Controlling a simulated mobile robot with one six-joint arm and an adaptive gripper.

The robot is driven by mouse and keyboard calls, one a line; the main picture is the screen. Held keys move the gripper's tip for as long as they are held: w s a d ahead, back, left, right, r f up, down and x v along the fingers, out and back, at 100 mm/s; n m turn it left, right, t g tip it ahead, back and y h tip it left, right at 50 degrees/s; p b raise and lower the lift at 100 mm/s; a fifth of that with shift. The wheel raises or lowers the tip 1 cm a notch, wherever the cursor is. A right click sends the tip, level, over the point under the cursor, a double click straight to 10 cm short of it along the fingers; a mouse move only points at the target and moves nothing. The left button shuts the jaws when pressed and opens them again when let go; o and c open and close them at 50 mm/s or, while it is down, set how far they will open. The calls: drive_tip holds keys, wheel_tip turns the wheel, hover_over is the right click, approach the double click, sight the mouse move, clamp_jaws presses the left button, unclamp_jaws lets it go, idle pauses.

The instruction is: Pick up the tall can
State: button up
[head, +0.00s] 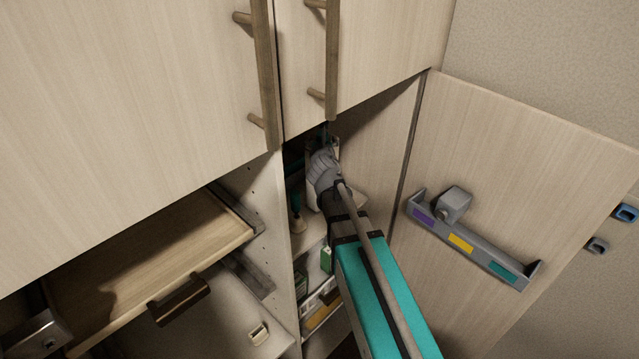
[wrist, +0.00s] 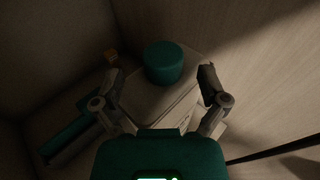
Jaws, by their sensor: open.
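In the wrist view, a rounded teal cap or cylinder (wrist: 163,62) sits on a pale, box-like body (wrist: 158,104), between and slightly beyond my fingertips. I cannot tell for sure whether this is the tall can. My gripper (wrist: 160,74) is open and empty, one finger on each side of the pale body, with no clear contact. In the head view, my gripper (head: 324,142) is inside the narrow cabinet, near its top; the arm hides most of what is in front of it.
A teal and grey item (wrist: 68,140) lies left of my fingers. Cabinet walls are close around. The cabinet door (head: 520,180) stands open at right with a grey rack (head: 475,250). Lower shelves (head: 308,240) hold small items. A drawer (head: 150,260) is pulled out at left.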

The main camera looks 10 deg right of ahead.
drive_tip(key=shift+d+x, duration=0.2)
drive_tip(key=shift+x, duration=0.85)
drive_tip(key=shift+a, duration=0.1)
clamp_jaws()
